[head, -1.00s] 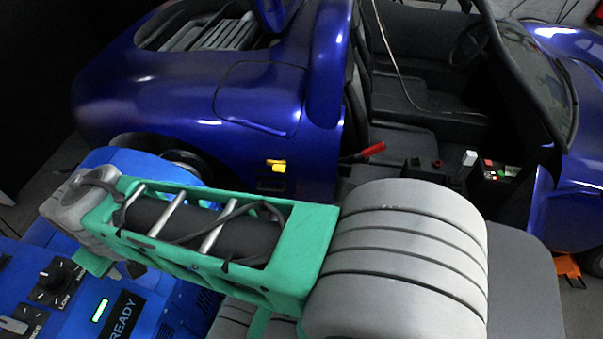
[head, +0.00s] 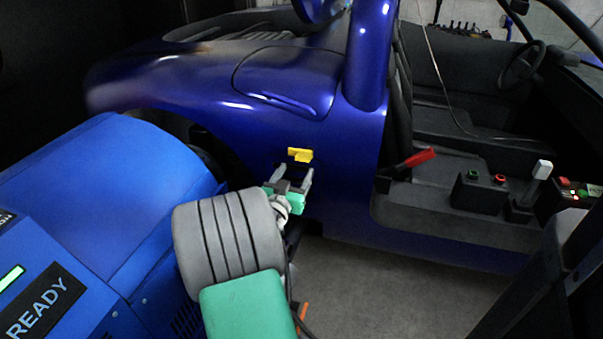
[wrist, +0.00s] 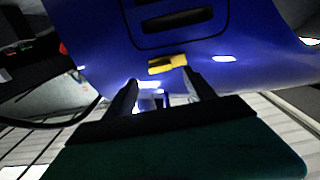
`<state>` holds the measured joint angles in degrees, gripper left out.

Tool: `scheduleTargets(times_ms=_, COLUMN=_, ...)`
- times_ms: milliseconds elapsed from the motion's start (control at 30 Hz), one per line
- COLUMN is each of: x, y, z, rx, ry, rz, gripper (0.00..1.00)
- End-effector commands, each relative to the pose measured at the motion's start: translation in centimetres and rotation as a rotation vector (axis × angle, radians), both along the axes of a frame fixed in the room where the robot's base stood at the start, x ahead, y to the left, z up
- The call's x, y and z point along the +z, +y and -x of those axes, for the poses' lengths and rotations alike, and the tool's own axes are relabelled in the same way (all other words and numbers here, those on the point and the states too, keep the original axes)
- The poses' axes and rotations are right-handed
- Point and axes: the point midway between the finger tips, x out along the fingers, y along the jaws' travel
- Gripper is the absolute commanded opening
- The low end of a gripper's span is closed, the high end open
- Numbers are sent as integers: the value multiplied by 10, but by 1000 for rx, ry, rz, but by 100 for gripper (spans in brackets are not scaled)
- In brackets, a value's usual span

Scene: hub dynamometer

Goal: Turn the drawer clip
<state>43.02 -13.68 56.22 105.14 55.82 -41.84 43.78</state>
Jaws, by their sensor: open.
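The drawer clip appears to be the small yellow piece (head: 300,155) on the blue car's side panel, just above a dark slot. It also shows in the wrist view (wrist: 167,64), ahead of my fingers and near the right one. My gripper (head: 290,176) is open, with its two grey fingers pointing up at the panel just below the yellow clip. In the wrist view my gripper (wrist: 160,88) has its fingers apart with nothing held between them. I cannot tell whether a finger touches the clip. The slot below the clip is partly hidden by the fingers.
A blue machine (head: 120,200) marked READY stands at the left, close to my arm. The car's open cabin is at the right, with a red-handled lever (head: 418,158) near its sill. Bare grey floor (head: 390,290) lies below the car's side.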

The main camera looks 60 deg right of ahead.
Motion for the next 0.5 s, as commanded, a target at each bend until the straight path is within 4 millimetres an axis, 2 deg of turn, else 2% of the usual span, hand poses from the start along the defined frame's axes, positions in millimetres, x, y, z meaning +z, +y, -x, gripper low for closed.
scheduleTargets(times_ms=233, x=0, y=-47, z=-6, rx=-3, ry=-1, rz=-1, gripper=64)
scheduleTargets(times_ms=367, x=1, y=-60, z=-9, rx=-1, ry=0, rz=-1, gripper=64)
scheduleTargets(times_ms=500, x=1, y=-62, z=-10, rx=1, ry=0, rz=-2, gripper=64)
